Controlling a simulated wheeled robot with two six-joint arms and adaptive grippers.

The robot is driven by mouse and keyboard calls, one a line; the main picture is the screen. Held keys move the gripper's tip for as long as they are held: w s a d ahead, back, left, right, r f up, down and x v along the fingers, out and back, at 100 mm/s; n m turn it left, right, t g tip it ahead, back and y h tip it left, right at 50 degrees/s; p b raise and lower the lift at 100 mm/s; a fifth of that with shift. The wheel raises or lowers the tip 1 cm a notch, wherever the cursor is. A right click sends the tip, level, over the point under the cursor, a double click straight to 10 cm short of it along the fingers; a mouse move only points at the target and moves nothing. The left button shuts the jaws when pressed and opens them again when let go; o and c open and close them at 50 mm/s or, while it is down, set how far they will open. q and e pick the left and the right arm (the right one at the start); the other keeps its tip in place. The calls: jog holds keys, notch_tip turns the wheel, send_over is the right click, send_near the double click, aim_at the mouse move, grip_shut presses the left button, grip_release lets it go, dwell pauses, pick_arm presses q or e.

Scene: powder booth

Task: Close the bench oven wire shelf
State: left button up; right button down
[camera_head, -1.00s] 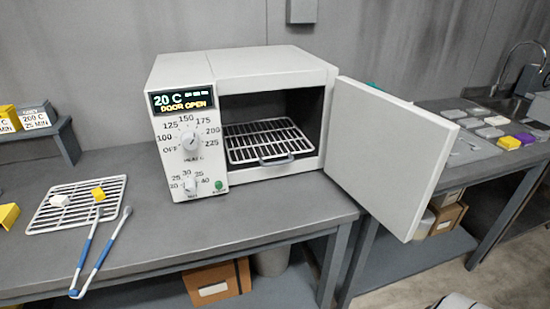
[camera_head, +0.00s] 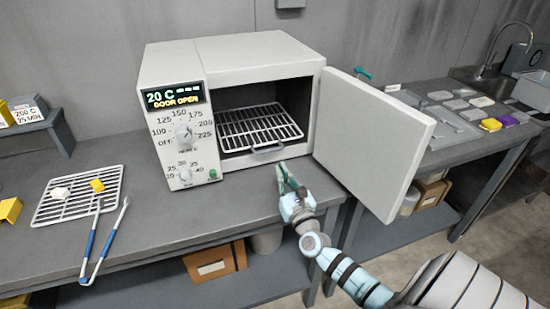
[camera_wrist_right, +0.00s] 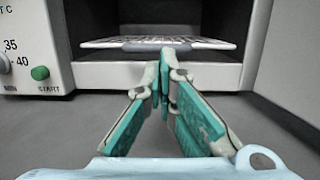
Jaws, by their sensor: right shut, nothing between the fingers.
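The white bench oven (camera_head: 262,58) stands on the grey bench with its door (camera_head: 372,135) swung open to the right; its display reads 20 C, DOOR OPEN. The wire shelf (camera_head: 258,125) lies inside the chamber with its front edge and grey handle (camera_head: 267,150) near the opening. My right gripper (camera_head: 284,172) is shut and empty, in front of the oven and just short of the shelf handle. In the right wrist view, the gripper's fingertips (camera_wrist_right: 164,62) meet below the shelf handle (camera_wrist_right: 155,46), with the shelf behind. My left gripper is not in view.
A cooling rack (camera_head: 78,196) with a white and a yellow block lies at left, beside blue-handled tongs (camera_head: 103,240). The open door stands close to the right of my arm. A sink (camera_head: 490,85) is at far right.

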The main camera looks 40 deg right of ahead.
jog(key=x, duration=0.6)
jog(key=shift+b, duration=0.3)
jog(key=shift+d, duration=0.1)
jog(key=shift+w+d+f+b, duration=0.1)
jog(key=shift+w+d+b, duration=0.05)
jog(key=shift+w+b, duration=0.35)
jog(key=shift+w+d+f+b, duration=0.15)
jog(key=shift+w+b, duration=0.15)
jog(key=shift+b, duration=0.25)
jog(key=shift+w+d+r, duration=0.1)
jog(key=shift+w+r, duration=0.05)
jog(key=shift+w, duration=0.2)
jog(key=shift+r, duration=0.1)
